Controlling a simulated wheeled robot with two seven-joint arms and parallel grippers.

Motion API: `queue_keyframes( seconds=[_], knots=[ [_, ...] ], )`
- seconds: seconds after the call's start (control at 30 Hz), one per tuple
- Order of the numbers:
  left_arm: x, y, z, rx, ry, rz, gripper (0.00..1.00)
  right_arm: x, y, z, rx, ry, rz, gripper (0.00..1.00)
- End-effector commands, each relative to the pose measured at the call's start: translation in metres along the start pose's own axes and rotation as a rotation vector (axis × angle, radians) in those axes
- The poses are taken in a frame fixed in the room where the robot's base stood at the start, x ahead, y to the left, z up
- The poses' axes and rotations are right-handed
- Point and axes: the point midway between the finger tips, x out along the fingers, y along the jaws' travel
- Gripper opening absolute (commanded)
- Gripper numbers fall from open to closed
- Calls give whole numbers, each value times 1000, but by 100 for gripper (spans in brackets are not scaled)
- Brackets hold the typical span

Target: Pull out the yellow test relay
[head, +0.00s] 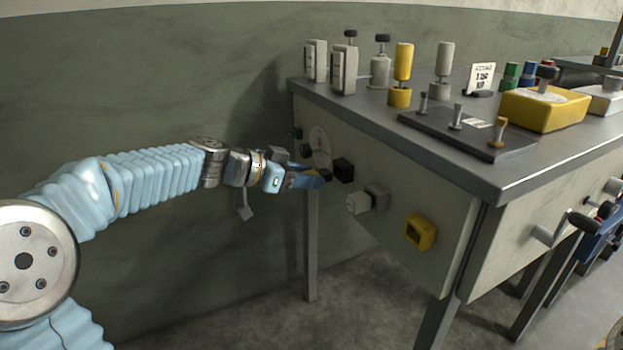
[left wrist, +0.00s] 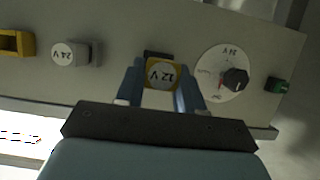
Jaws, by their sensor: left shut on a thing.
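The test relay (left wrist: 161,75) has a round white face marked 12 V with a yellow rim. In the left wrist view it sits between the two blue fingers of my left gripper (left wrist: 160,90), which is shut on it. A black socket (left wrist: 158,54) shows just behind it. In the head view my left gripper (head: 312,180) is at the panel's left part, by the black socket (head: 343,170), and hides the relay. I cannot tell how far the relay sits in the socket. My right gripper is not in view.
A white 24 V relay (head: 357,203) in a grey socket and an open yellow socket (head: 420,232) are to the right on the panel. A dial (left wrist: 221,73) with a black knob is close beside the fingers. The grey bench top (head: 365,108) carries several items.

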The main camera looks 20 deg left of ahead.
Motion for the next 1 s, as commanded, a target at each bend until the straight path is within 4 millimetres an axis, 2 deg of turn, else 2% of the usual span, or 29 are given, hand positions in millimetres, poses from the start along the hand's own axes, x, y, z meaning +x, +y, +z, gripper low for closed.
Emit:
queue_keyframes(
  seconds=[0.23, 0.6, 1.0],
  knots=[
    [-8, 0, 4, 0, 0, -2, 0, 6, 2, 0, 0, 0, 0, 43],
    [-9, 0, 4, 0, 0, -1, 0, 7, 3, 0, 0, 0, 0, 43],
    [-34, 0, 16, 0, 1, -2, 0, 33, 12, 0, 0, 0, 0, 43]
  ],
)
